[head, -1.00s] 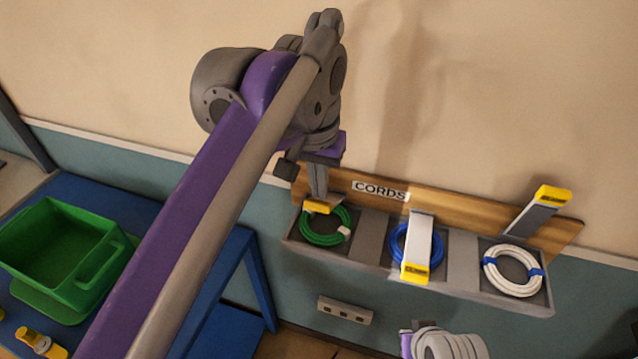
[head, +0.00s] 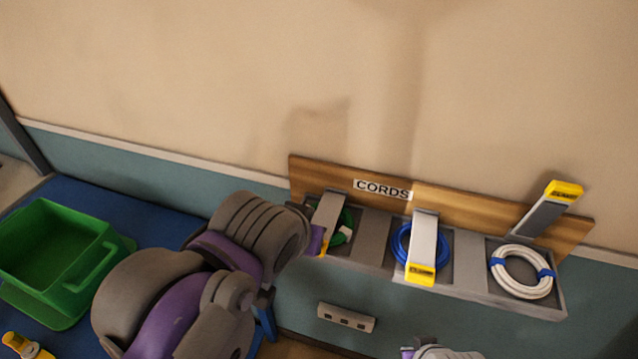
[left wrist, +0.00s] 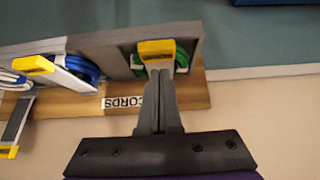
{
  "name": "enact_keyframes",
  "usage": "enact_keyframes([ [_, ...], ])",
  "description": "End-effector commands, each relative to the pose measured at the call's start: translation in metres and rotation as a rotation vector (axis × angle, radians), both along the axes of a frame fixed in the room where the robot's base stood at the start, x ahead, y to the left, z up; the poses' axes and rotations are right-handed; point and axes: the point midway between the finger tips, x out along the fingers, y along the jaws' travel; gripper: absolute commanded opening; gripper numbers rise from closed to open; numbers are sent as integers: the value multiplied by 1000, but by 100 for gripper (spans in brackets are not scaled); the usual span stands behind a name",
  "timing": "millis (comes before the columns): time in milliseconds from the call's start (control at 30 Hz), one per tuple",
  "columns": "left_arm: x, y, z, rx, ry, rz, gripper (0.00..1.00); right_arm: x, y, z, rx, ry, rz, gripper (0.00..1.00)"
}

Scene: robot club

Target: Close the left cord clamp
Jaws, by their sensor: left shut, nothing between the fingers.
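The left cord clamp (head: 328,217) is a grey bar with a yellow tip. In the head view it lies down across the green cord (head: 346,222), much like the middle clamp. Its lower end is partly hidden by my left arm. In the left wrist view its yellow tip (left wrist: 157,50) shows just past the fingertips of my left gripper (left wrist: 158,76), with the green cord (left wrist: 182,57) behind. The gripper is shut and empty, in line with the clamp; I cannot tell whether it touches. In the head view my left arm hides the fingers.
The middle clamp (head: 424,240) lies over a blue cord (head: 401,246). The right clamp (head: 547,212) stands raised above a white cord (head: 521,284). A wall socket (head: 346,318) is below the rack. A green bin (head: 50,290) sits on the blue table at left.

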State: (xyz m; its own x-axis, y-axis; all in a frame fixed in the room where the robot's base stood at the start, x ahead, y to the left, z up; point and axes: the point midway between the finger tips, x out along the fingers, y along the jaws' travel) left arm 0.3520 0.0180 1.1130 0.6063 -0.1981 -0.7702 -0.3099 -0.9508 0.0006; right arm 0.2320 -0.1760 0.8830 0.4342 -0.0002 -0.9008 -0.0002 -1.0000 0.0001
Motion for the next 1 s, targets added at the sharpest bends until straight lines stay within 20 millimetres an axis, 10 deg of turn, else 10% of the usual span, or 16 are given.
enact_keyframes([
  [1000, -6, 2, -18, 4, 11, 1, 0, 0, 0, 0, 0, 0, 0, 0],
])
